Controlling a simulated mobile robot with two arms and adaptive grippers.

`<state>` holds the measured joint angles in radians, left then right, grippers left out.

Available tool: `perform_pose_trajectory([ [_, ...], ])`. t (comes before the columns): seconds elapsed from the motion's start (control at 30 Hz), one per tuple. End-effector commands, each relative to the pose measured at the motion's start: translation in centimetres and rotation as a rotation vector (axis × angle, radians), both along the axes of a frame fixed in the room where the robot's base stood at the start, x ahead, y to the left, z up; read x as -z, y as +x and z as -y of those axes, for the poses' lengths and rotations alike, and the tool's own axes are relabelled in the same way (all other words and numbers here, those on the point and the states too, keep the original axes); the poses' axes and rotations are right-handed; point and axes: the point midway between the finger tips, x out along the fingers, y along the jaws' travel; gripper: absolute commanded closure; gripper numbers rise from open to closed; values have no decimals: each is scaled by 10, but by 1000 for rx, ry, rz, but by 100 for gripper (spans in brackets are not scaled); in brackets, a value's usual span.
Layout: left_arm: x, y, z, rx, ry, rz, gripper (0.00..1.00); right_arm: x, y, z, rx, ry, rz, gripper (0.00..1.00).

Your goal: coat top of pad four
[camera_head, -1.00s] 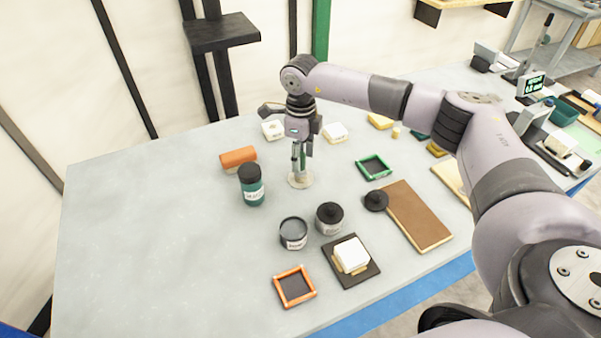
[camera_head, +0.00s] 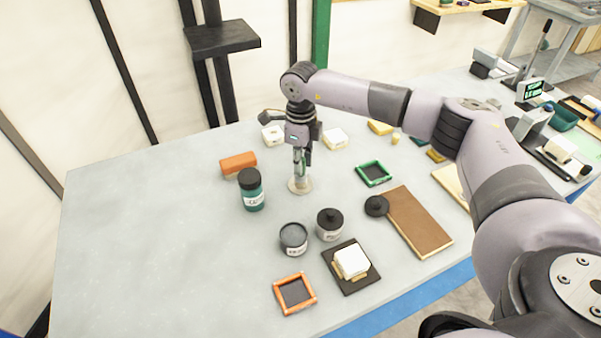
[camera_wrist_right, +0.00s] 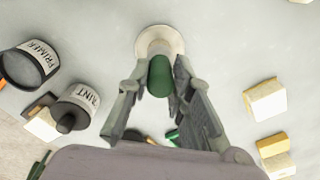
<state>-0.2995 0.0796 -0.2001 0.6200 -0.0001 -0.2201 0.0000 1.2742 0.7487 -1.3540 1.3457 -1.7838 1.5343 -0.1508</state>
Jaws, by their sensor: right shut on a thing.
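My right gripper (camera_head: 301,162) points down at the back middle of the table. It is shut on an upright dark green handle (camera_wrist_right: 160,76), which stands in a round pale holder (camera_head: 300,186). The holder also shows in the right wrist view (camera_wrist_right: 146,41). The handle's lower end is hidden. A white-topped pad (camera_head: 351,257) sits on a dark square plate (camera_head: 346,284) at the front. More pale pads, one at left (camera_head: 272,134) and one at right (camera_head: 335,133), lie behind the gripper. I cannot read any pad number. My left gripper is out of view.
An open primer tin (camera_head: 293,239), a paint tin (camera_head: 330,225) and a green bottle (camera_head: 252,191) stand nearby. An orange roller-like block (camera_head: 238,163), an orange frame (camera_head: 295,293), a green frame (camera_head: 374,173) and a brown board (camera_head: 418,222) lie around. The table's left side is clear.

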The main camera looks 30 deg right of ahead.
Motion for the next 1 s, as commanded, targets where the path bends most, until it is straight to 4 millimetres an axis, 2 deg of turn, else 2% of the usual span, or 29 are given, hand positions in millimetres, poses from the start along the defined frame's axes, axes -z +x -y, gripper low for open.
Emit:
perform_pose_trajectory([
  [0.27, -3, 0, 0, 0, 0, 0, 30, -5, 0, 0, 0, 1, 1, 100],
  [1.0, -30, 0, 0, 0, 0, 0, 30, -49, 0, 0, 0, 1, 1, 100],
])
